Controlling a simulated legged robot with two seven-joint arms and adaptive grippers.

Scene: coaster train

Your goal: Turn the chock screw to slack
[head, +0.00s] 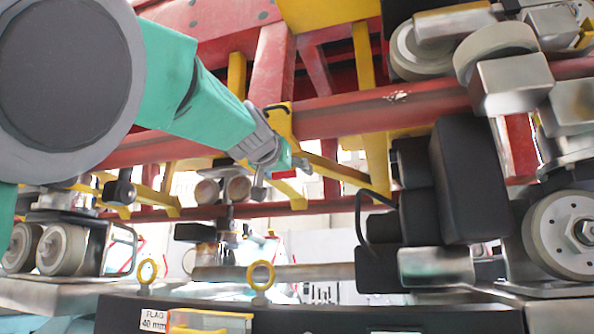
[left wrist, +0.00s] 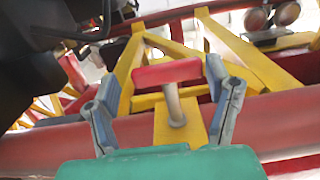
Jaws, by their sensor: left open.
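In the left wrist view the chock screw shows as a red crossbar handle (left wrist: 168,72) on a grey stem (left wrist: 175,106), standing out from a yellow plate (left wrist: 165,128). My left gripper (left wrist: 160,92) is open, with one finger on each side of the handle. The fingers look apart from the crossbar; the exact depth cannot be told. In the head view my left gripper (head: 268,158) reaches in to the red rail, close to a yellow bracket (head: 282,122). The screw handle cannot be made out there. My right gripper is not in view.
Red track beams (head: 395,108) and yellow struts (head: 376,165) surround the left gripper. Black boxes (head: 465,180) and wheels (head: 562,232) stand at the right. A dark box (head: 330,315) with a "FLAG 40 mm" label (head: 153,320) and yellow eye rings (head: 260,276) lies below.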

